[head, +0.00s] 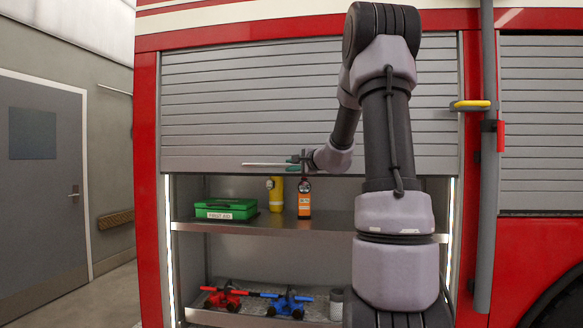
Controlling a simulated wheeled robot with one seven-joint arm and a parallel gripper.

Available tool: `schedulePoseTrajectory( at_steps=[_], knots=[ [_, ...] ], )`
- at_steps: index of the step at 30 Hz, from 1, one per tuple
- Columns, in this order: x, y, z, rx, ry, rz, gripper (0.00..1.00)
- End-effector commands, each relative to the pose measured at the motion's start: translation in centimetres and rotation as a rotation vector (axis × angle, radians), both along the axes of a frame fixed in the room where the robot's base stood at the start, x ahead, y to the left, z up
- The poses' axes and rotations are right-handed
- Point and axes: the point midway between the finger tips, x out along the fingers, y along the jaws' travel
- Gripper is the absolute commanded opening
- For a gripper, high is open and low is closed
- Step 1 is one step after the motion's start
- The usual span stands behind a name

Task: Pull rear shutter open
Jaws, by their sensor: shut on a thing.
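The grey slatted rear shutter (235,100) of the red fire truck is partly raised. Its lower edge hangs about halfway down the compartment, with the shelves showing below. A light bar handle (268,165) runs across near the shutter's lower edge. My gripper (298,162) is at the right part of this bar and is shut on it. My arm hides part of the shutter and the right side of the compartment.
Below are a red fitting (223,298), a blue fitting (288,303) and a grey cylinder (336,305). A second shutter (545,125) is at right.

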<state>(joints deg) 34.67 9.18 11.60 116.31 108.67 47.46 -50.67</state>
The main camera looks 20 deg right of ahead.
Motion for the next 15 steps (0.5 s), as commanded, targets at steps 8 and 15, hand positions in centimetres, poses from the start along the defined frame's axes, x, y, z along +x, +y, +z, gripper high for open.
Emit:
schedulePoseTrajectory(
  at_steps=[8,15],
  knots=[
    [0.0,0.0,6.1,-0.008,-0.017,-0.001,0.0],
    [0.0,0.0,12.5,-0.007,-0.017,0.0,0.0]
  ],
)
